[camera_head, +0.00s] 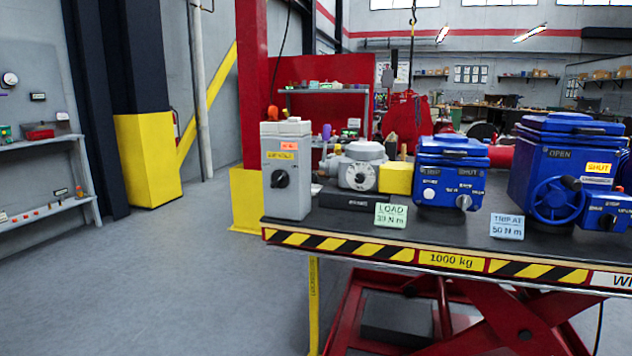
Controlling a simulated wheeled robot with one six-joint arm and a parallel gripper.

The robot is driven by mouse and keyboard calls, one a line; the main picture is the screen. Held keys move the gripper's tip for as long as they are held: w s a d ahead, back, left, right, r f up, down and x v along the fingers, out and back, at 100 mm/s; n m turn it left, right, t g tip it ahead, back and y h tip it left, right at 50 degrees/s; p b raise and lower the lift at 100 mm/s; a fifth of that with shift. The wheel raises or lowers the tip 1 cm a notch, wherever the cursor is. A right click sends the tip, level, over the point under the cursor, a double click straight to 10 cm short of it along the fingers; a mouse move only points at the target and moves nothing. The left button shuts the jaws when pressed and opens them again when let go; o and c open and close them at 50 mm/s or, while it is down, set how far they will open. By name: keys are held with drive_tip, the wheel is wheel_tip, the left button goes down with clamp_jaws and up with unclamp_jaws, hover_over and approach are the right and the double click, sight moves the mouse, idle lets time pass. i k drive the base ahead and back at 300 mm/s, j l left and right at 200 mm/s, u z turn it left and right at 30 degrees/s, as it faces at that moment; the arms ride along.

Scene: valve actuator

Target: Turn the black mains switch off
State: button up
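The black mains switch (280,179) is a round rotary knob on the front of a grey box (287,205). The box stands upright at the left end of the lift table. A small orange label and a yellow label sit above the knob. The knob's pointer is too small to read with certainty. My gripper is not in this view, and nothing touches the switch.
The lift table (330,221) has a striped front edge. Right of the box are a grey unit with a dial (360,175), a small blue actuator (450,172), a large blue actuator with a handwheel (557,201) and sign cards (391,215). Open floor (170,290) lies front left.

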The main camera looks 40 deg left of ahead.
sight(279, 179)
drive_tip(key=u, duration=1.55)
